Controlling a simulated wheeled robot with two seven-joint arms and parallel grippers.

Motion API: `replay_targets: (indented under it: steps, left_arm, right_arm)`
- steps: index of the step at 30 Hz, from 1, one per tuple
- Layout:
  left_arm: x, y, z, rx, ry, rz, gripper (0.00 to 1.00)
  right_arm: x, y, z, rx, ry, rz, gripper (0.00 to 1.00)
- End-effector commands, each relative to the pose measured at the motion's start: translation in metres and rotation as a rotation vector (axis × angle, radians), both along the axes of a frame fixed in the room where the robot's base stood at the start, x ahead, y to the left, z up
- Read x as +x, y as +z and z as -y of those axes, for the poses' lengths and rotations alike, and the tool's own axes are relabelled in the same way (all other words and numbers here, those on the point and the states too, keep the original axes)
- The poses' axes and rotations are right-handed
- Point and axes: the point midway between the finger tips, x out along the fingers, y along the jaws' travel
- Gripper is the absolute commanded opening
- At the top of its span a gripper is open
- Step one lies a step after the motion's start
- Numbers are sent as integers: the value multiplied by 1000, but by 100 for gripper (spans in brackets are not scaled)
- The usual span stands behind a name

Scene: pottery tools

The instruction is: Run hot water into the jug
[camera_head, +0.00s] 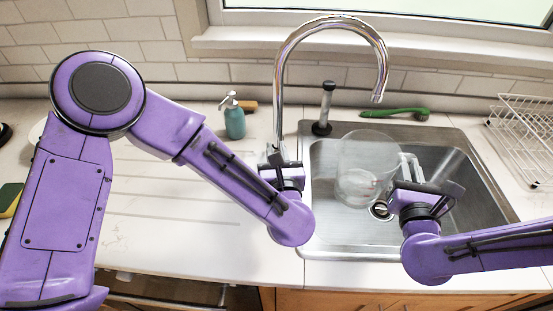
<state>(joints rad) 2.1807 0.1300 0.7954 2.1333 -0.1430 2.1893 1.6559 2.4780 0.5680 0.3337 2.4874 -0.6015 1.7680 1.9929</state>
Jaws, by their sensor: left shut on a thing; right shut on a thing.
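The clear glass jug (362,150) is held over the sink basin, with its rim up and the tap's spout above it. My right gripper (409,172) is shut on the jug's pale handle at its right side. The chrome tap (279,95) stands at the sink's left rim and arches over to the right. My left gripper (277,156) is shut at the tap's base, on the tap lever, which is mostly hidden by the gripper. I see no clear stream below the spout, and cannot tell whether the jug holds water.
The steel sink (459,165) has a drain (380,210) below the jug. A teal soap bottle (234,120), a dark-based upright tool (323,115) and a green brush (395,113) stand or lie behind. A white wire rack (525,135) is at right. The left counter is mostly clear.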

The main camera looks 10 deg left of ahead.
Motion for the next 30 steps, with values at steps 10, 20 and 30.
replay_targets:
  steps: [10,20,30]
  left_arm:
    - [0,1,-6,-66,5,10,0]
    - [0,1,-6,-65,3,10,39]
    - [-33,-1,6,-62,-4,10,39]
  right_arm:
    - [1,-7,-2,2,3,2,0]
    - [1,-7,-2,1,3,2,0]
    - [1,-22,-1,1,3,1,0]
